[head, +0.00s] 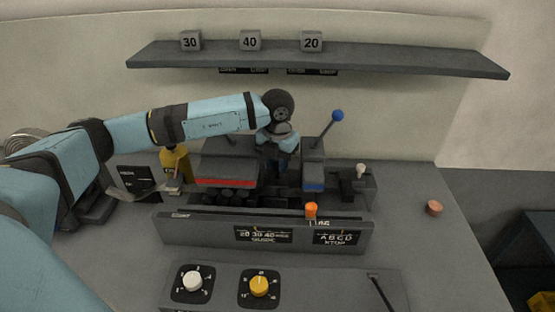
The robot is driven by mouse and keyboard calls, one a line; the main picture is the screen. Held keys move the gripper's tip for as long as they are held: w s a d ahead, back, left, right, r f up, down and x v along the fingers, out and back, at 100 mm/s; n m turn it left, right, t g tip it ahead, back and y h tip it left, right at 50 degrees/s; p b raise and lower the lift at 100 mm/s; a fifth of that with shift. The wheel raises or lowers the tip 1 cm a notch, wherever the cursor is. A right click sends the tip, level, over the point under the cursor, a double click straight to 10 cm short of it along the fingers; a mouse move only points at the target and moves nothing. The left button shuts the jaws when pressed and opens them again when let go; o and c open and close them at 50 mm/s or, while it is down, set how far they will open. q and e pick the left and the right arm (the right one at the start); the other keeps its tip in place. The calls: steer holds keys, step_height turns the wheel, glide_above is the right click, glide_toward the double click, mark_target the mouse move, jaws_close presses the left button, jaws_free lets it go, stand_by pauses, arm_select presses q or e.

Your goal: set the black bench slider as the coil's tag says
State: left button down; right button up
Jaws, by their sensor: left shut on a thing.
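My left gripper (278,168) reaches down over the middle of the bench, between a red-edged dark block (228,165) and a blue-edged dark block (313,165). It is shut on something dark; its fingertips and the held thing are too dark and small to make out. The front panel (190,228) has a guide plate (263,234) marked 20 30 40 and a stop plate (337,238) marked A B C D. I cannot pick out the black slider for certain. A dark tag-like card (135,179) stands at the left; its writing is not readable. My right gripper is out of view.
An orange knob (311,209) sits above the stop plate. A blue-ball lever (337,116) rises behind. White (193,281) and yellow (259,286) dials are in front. A shelf (380,60) holds blocks 30, 40 and 20. A copper-coloured disc (434,208) lies on clear bench at right.

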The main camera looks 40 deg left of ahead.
arm_select(q)
steer(key=c, duration=1.2)
jaws_free()
step_height(320, 180, up, 7)
steer(key=shift+f+b, duration=0.2)
steer(key=shift+b, duration=0.15)
steer(key=shift+r, duration=0.55)
steer(key=shift+f, duration=0.1)
